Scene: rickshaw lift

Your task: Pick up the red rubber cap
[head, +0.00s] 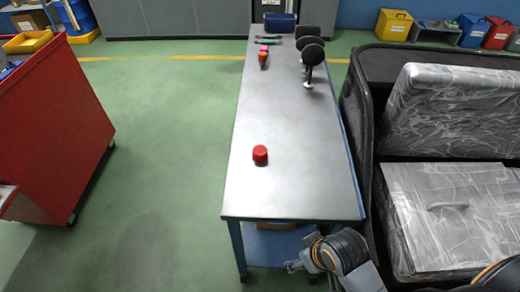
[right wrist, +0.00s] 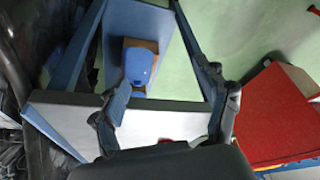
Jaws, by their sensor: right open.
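The red rubber cap (head: 260,155) stands on the grey tabletop (head: 290,190), toward its near end. In the right wrist view a small red patch, probably this cap (right wrist: 166,141), shows at the bottom edge, mostly hidden by my gripper body. My right gripper (head: 294,265) is low at the bottom of the head view, just short of the table's near edge and apart from the cap. Its fingers are spread and empty in the right wrist view (right wrist: 171,80). My left gripper is not in view.
A black bin with plastic-wrapped contents (head: 435,200) stands close on the right. A red cabinet (head: 55,130) stands left, with open green floor between.

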